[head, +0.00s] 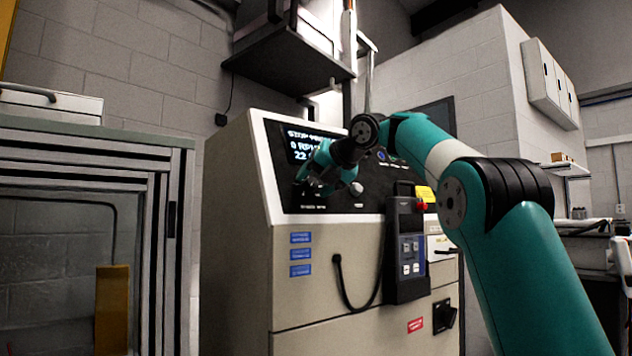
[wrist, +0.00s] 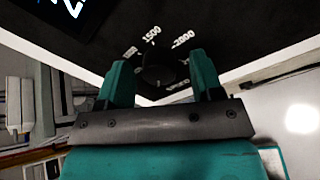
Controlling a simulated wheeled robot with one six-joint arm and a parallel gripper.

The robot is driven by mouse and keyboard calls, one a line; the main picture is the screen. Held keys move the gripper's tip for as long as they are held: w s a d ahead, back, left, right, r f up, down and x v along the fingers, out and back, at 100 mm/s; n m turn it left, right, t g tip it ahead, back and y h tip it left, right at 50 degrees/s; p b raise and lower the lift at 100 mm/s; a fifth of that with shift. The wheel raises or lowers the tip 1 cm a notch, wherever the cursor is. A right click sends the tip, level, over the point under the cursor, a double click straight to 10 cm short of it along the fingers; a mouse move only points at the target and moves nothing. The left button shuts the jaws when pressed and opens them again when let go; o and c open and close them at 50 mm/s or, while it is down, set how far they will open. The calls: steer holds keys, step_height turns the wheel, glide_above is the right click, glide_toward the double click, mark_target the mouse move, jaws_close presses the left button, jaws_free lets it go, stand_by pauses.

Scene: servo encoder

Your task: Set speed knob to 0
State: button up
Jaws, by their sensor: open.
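The speed knob (wrist: 158,72) is a round black dial on the dark panel in the wrist view, with white numbers such as 1500 and 2000 around it. My open gripper (wrist: 157,62) has one teal finger on each side of the knob, with gaps visible between fingers and knob. Where the knob's pointer stands cannot be made out. In the head view my gripper (head: 308,184) is at the panel's left part, below the display (head: 303,145), and hides the knob.
The beige machine cabinet (head: 238,230) carries the sloped black panel. A pale knob (head: 356,188) sits right of my gripper. A handheld pendant (head: 405,250) with a red button and a cable hangs on the front. A metal-framed enclosure (head: 160,230) stands at the left.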

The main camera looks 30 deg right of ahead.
steer(key=p+v, duration=0.4)
steer(key=v, duration=1.3)
steer(key=shift+s+r, duration=0.15)
steer(key=shift+r, duration=0.05)
